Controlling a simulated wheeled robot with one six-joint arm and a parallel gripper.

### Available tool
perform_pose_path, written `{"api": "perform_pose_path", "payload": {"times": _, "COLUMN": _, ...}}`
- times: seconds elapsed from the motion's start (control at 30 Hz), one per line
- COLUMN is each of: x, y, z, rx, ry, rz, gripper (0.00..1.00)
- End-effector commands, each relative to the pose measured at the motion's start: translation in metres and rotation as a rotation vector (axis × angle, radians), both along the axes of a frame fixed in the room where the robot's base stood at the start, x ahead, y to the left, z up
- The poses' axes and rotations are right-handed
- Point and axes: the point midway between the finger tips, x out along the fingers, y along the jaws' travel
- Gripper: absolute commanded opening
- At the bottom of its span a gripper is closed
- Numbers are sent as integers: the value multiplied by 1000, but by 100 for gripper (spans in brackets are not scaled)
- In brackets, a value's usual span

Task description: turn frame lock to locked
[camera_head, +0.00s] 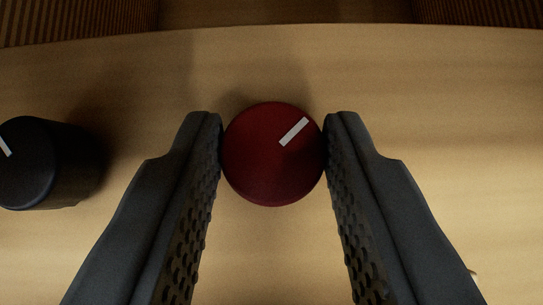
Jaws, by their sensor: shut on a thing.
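A round dark red knob (265,170) sits on a light wooden panel, in the middle of the head camera view. It looks like the frame lock, though no label shows. A white pointer mark on its face points to the upper right. My gripper (273,150) is shut on the red knob, with one finger touching its left side and the other its right side. The lower sides of both fingers show textured pads. Any markings for the locked position are not visible.
A black knob (40,165) with a white mark stands on the same wooden panel (420,90) at the left edge, apart from my left finger. Ribbed brown surfaces (80,18) lie beyond the panel's far edge.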

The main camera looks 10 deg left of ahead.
Motion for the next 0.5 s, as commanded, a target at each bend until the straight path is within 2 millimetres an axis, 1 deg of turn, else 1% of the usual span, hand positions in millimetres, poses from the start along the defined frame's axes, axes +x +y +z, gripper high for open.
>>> {"api": "perform_pose_path", "payload": {"times": 0.03, "x": 0, "y": -1, "z": 0, "rx": -1, "ry": 0, "rz": -1, "gripper": 34}}
{"api": "perform_pose_path", "payload": {"times": 0.13, "x": 0, "y": -1, "z": 0, "rx": 0, "ry": 0, "rz": 0, "gripper": 53}}
{"api": "perform_pose_path", "payload": {"times": 0.5, "x": -2, "y": -1, "z": 2, "rx": 0, "ry": 0, "rz": 0, "gripper": 53}}
